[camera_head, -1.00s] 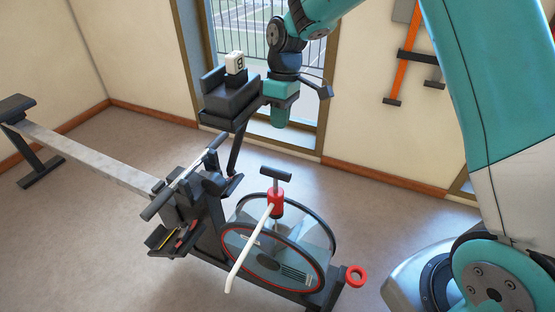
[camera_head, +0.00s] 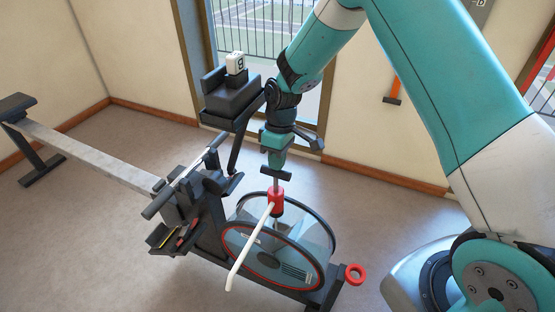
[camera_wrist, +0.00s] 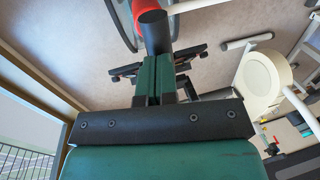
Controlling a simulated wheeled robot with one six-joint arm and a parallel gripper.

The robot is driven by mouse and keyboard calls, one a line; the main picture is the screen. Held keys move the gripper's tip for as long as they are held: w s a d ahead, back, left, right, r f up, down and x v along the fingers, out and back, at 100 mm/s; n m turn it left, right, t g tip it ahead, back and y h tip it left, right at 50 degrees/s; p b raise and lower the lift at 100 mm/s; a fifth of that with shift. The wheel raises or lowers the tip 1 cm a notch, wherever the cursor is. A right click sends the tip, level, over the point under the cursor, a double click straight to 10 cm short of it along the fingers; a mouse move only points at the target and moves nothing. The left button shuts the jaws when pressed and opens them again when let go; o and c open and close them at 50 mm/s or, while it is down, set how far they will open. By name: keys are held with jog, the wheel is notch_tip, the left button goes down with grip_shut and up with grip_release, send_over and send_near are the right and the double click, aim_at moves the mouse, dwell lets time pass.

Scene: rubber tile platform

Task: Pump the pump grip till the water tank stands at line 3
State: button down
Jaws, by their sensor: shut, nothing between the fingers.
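The pump grip is a dark T-shaped handle (camera_head: 276,173) on a thin rod above a red pump body (camera_head: 276,200). A white hose runs from that body down past the tank. The round, clear water tank (camera_head: 312,238) holds bluish water; its lines and level are too small to read. My gripper (camera_head: 275,160) is shut and empty, pointing down just above the handle; I cannot tell whether they touch. In the wrist view the closed green fingers (camera_wrist: 155,78) point at the dark handle (camera_wrist: 153,32), with part of the red body beyond.
The tank belongs to a rowing machine with a long pale rail (camera_head: 90,153) to the left. A dark holder with a white block marked 8 (camera_head: 235,63) stands left of my arm. A red ring (camera_head: 355,274) is at the tank's lower right. A window is behind.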

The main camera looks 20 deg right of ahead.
aim_at(277, 174)
notch_tip(277, 174, down, 5)
jog(key=shift+r+b, duration=0.15)
jog(key=shift+b, duration=1.1)
jog(key=shift+s, duration=0.1)
notch_tip(277, 174, up, 14)
jog(key=w+d+p, duration=0.2)
jog(key=p, duration=0.1)
jog(key=shift+r, duration=0.1)
